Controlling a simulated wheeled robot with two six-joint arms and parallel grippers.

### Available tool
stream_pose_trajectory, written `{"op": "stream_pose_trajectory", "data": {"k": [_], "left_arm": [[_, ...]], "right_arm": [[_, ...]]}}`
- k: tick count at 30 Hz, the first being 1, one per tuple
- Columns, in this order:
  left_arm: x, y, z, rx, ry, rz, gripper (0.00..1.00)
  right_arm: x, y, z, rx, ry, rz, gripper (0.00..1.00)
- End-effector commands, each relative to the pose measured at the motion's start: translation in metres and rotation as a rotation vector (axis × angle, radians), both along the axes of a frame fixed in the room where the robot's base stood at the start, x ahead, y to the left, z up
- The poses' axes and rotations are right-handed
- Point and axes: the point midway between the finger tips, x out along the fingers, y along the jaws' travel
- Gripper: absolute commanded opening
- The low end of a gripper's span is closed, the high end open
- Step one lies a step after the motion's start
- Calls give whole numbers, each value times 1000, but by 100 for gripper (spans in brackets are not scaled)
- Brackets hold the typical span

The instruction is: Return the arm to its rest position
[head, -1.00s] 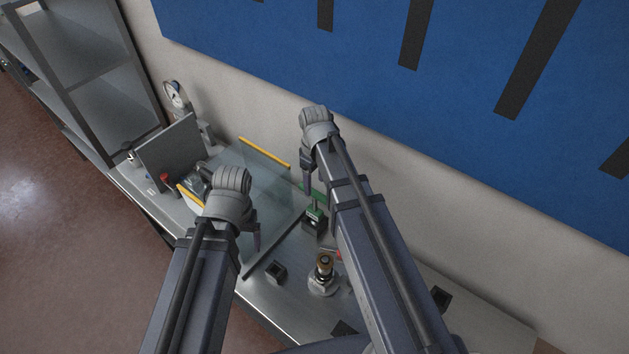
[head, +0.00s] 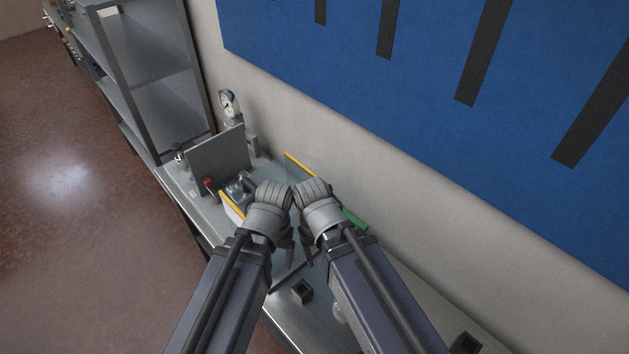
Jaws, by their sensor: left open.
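My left arm comes in from the lower left and my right arm from the lower right. Their grey wrists meet side by side over the bench, apparently touching or nearly so. My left gripper (head: 285,243) points down with its dark fingers partly hidden by the wrist; it is open, and I see nothing held. My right gripper (head: 306,248) also points down close beside it. Its fingers are mostly hidden, so I cannot tell whether they are open or shut.
The metal bench (head: 282,312) runs along the wall. It bears an upright grey plate (head: 218,155), a gauge (head: 228,103), yellow-edged clear panels (head: 299,165), a green piece (head: 354,218) and a small black block (head: 302,291). A grey shelf rack (head: 145,75) stands behind; floor is clear at left.

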Motion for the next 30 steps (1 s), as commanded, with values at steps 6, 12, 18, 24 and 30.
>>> {"op": "stream_pose_trajectory", "data": {"k": [6, 12, 18, 24, 30], "left_arm": [[0, 0, -46, 1, 0, -3, 83], [0, 0, -102, 1, -1, -9, 83], [0, 0, -128, 2, 0, -13, 83], [0, 0, -128, 2, 0, -13, 83], [0, 0, -128, 2, 0, -13, 83]], "right_arm": [[0, 0, -46, 0, 0, 3, 67], [0, 0, -102, -1, -1, 9, 67], [0, 0, -128, -2, 0, 13, 67], [1, 0, -128, -2, 0, 13, 67], [1, 0, -128, -2, 0, 13, 67]]}}
